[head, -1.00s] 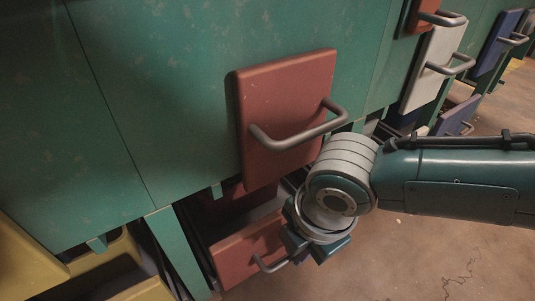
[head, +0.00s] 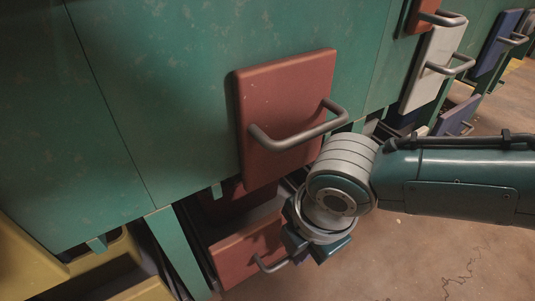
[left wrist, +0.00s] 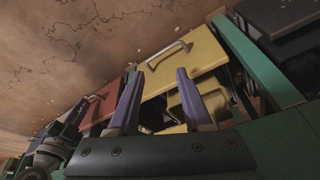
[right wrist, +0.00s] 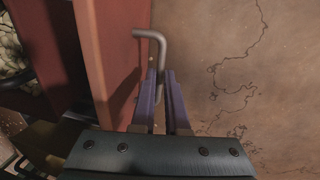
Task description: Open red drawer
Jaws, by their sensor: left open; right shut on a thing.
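The red drawer (head: 240,256) is the low red front under the green cabinet, below a larger red panel with its own handle. A dark space shows behind its top edge. Its grey bar handle (head: 268,266) also shows in the right wrist view (right wrist: 152,36). My right gripper (head: 292,260) is at the right end of this handle; in the right wrist view its purple fingers (right wrist: 160,75) are shut on the handle, beside the red front (right wrist: 122,50). My left gripper (left wrist: 157,80) shows only in its wrist view, open and empty, with a yellow drawer beyond its fingers.
The larger red panel (head: 285,110) with a bar handle sits just above my right wrist. A yellow drawer (left wrist: 200,52) shows in the left wrist view. White (head: 435,65) and blue fronts stand further right. The cracked brown floor (head: 440,255) is clear at lower right.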

